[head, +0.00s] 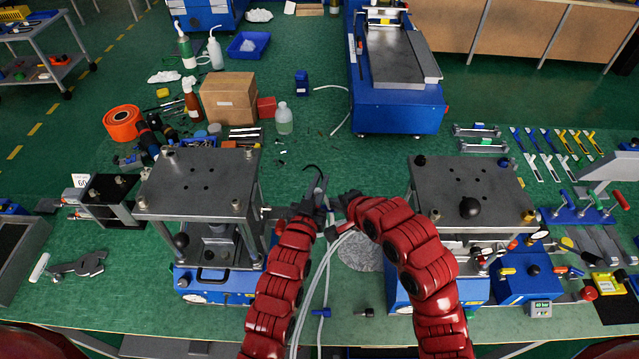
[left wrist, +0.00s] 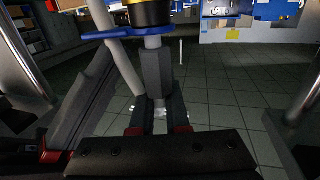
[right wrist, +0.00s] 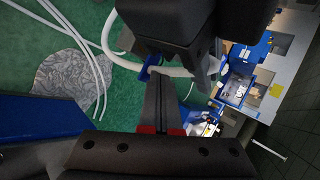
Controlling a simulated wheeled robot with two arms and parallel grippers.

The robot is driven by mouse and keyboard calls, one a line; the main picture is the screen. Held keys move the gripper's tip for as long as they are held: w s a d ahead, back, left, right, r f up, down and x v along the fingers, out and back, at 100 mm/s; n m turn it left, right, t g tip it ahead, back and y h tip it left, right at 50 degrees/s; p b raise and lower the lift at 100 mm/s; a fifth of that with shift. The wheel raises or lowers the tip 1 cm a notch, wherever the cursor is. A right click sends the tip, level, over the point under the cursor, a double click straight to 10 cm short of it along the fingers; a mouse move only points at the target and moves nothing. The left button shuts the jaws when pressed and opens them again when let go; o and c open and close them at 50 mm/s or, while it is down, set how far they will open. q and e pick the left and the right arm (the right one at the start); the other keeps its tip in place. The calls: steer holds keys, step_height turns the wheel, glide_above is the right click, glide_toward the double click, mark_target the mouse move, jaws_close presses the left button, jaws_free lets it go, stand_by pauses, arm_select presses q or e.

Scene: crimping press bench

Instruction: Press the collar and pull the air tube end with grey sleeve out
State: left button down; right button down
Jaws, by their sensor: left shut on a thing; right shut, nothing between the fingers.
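My left gripper (head: 321,190) is shut on the grey-sleeved part of the air tube; the grey sleeve (left wrist: 154,70) shows upright at its fingertips in the left wrist view. Just beyond it are a pale tube section (left wrist: 153,42), a blue part (left wrist: 112,34) and a black cylinder (left wrist: 151,14) with a yellow ring. My right gripper (head: 336,206) is shut and empty, close beside the left one. In the right wrist view its fingertips (right wrist: 162,82) are near a blue part (right wrist: 149,66) on a whitish tube (right wrist: 176,71). Whether they touch is unclear.
Two presses stand left (head: 200,180) and right (head: 470,190) of my grippers. Loose pale tubes (head: 325,270) hang between my forearms, near a grey speckled round patch (head: 362,252). A blue fitting (head: 321,312) lies near the front edge. The green bench behind is partly clear.

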arm_select(q)
steer(key=shift+r, duration=1.9)
arm_select(e)
steer(key=shift+r, duration=1.55)
arm_select(q)
step_height(320, 180, up, 4)
steer(key=shift+s+f, duration=0.1)
arm_select(e)
steer(key=shift+s, duration=0.1)
